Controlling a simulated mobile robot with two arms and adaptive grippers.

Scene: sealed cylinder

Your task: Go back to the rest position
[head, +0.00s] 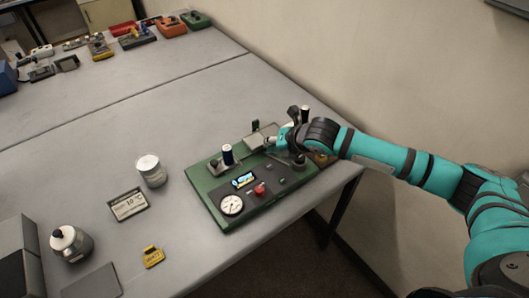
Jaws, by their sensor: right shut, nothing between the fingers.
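My right arm (385,152) comes in from the right in teal and black. Its gripper (272,142) is shut with nothing held, over the far right part of a green station (222,219). The station bears a round gauge (231,205), a small lit display (243,180), a red knob (260,189) and a small dark blue and white cylinder (228,155) standing upright. A grey plate-like part (255,140) sits beside the gripper, which partly hides it. I cannot tell whether they touch. My left gripper is not in view.
A metal jar (151,171), a temperature sign (128,204), a yellow tag (153,257) and a white-capped bottle (71,244) stand left of the station. Several devices line the far table. The wall is close behind; the grey table (105,150) is clear in the middle.

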